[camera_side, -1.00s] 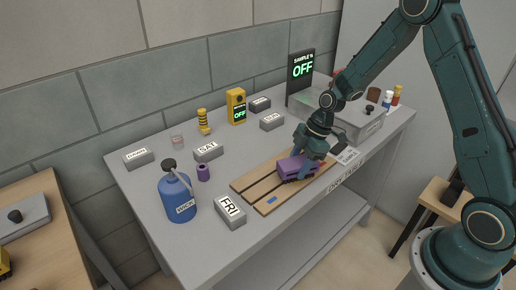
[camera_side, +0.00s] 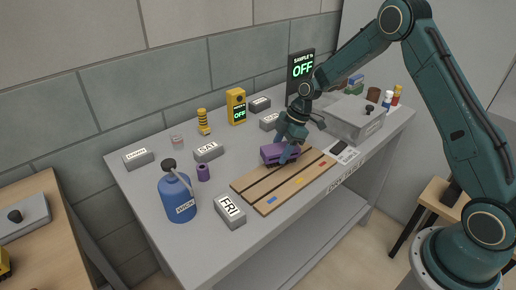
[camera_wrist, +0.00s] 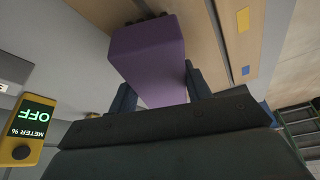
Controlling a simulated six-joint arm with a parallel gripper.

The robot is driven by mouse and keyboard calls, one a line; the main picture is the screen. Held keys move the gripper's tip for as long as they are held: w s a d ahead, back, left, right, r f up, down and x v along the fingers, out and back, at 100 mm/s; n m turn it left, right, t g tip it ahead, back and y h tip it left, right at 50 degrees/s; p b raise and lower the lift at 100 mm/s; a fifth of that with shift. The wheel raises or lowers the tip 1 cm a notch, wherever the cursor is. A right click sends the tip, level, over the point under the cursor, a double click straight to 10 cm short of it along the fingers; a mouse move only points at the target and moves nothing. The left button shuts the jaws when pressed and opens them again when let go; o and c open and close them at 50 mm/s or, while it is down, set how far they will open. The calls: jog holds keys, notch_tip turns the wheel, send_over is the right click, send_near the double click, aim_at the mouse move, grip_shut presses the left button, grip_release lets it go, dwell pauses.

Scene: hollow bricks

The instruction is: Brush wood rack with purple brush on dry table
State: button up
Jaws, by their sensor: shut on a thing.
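The purple brush (camera_side: 278,153) is in my gripper (camera_side: 289,150), which is shut on it. In the side view the brush is at the far long edge of the wood rack (camera_side: 288,187), over or touching its back slat; I cannot tell which. The rack lies flat on the grey table (camera_side: 150,196) and has several slats with dark gaps, and small blue, yellow and red marks on the front slat. In the wrist view the purple brush (camera_wrist: 150,55) sits between both fingers, with dark bristle tufts at its far end beside the wood rack (camera_wrist: 232,50).
A blue bottle (camera_side: 178,197) and a FRI block (camera_side: 230,211) stand left of the rack. A SAT block (camera_side: 208,152), a purple cylinder (camera_side: 203,173) and a yellow meter reading OFF (camera_side: 236,106) are behind. A grey lidded box (camera_side: 357,118) stands at right.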

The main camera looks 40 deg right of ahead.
jog(key=shift+d, duration=0.5)
jog(key=shift+s+d, duration=0.1)
jog(key=shift+s, duration=4.75)
jog(key=shift+w+d, duration=0.1)
jog(key=shift+d, duration=1)
jog(key=shift+w+a, duration=0.1)
jog(key=shift+w, duration=4.55)
jog(key=shift+w+r, duration=0.15)
jog(key=shift+w, duration=0.05)
jog(key=shift+s+r, duration=0.1)
jog(key=shift+r, duration=3.85)
